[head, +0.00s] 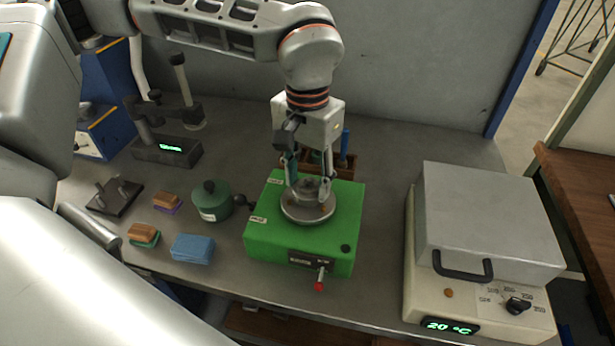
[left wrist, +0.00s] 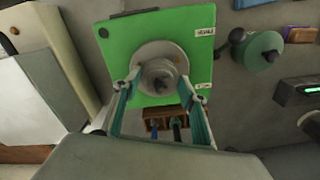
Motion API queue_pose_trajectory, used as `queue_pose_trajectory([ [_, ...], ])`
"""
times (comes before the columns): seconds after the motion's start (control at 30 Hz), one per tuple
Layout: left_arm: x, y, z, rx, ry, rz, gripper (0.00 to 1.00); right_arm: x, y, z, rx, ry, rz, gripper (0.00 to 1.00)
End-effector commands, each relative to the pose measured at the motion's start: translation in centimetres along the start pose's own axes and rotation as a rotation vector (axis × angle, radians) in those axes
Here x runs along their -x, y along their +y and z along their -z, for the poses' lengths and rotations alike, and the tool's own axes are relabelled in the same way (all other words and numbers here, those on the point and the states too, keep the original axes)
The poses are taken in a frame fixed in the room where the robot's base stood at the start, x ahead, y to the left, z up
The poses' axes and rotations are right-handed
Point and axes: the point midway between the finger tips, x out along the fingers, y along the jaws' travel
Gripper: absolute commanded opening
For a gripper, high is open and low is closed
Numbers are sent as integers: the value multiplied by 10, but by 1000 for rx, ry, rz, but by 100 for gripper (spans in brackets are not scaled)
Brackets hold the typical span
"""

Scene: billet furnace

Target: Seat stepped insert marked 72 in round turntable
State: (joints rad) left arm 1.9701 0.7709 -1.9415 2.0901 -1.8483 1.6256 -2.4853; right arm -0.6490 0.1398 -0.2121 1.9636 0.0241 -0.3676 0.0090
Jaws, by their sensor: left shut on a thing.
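The round turntable (head: 308,214) is a grey metal disc on top of a bright green box (head: 262,236); the disc also shows in the left wrist view (left wrist: 146,53). My left gripper (head: 309,188) points down over the disc, shut on a small grey stepped insert (left wrist: 159,76) with a darker top. In the head view the fingers partly hide the insert. It is at the middle of the turntable; I cannot tell whether it rests fully down. No number 72 is readable on it. My right gripper is in neither view.
A grey furnace box (head: 488,222) with a black handle stands at the right. Left of the green box are a dark green lidded pot (head: 211,203), a blue block stack (head: 192,248) and two small brushes. A wooden tool rack (head: 344,166) stands close behind the gripper.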

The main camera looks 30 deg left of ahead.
Motion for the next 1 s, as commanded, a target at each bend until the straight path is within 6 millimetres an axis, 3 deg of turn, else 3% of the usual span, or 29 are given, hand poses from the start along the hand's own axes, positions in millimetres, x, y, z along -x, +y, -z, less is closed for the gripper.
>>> queue_pose_trajectory([
  [0.93,-11,0,0,0,2,-1,1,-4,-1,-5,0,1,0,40],
  [0.97,-11,0,0,0,2,-1,45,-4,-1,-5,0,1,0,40],
  [1.0,-11,0,0,0,2,-1,49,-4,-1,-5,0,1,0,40],
])
